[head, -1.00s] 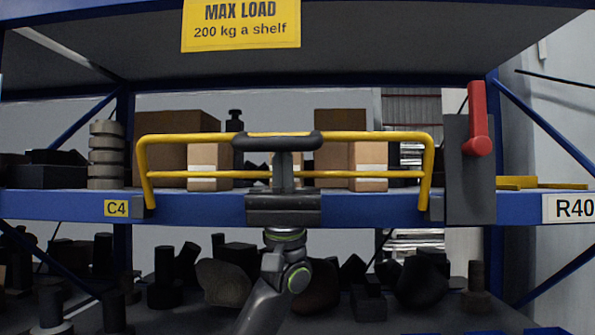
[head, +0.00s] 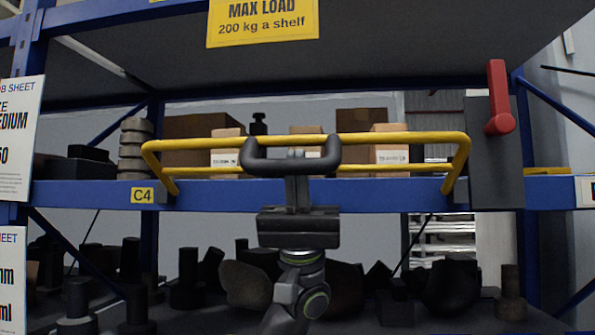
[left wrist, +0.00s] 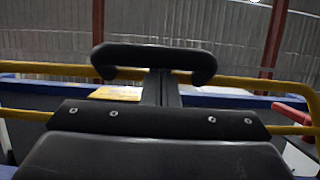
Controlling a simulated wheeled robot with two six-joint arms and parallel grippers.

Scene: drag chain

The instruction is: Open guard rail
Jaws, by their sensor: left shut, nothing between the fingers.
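The yellow guard rail (head: 400,140) runs along the front of the middle shelf and leans out towards me, its top nearer than its feet. A black U-shaped handle (head: 265,166) juts from the middle of its top bar. My left gripper (head: 296,154) is shut and empty. Its fingers reach up behind the handle's bar, with the tips showing just above it in the head view. In the left wrist view the handle (left wrist: 153,58) crosses over the shut fingers (left wrist: 160,88). A red lever (head: 497,97) stands upright on a dark plate at the right. My right gripper is not in view.
Cartons (head: 390,148) stand behind the rail on the blue-edged shelf (head: 390,195). Dark parts crowd the lower shelf. A yellow load sign (head: 263,22) hangs above, and white job sheets (head: 15,140) are at the left edge.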

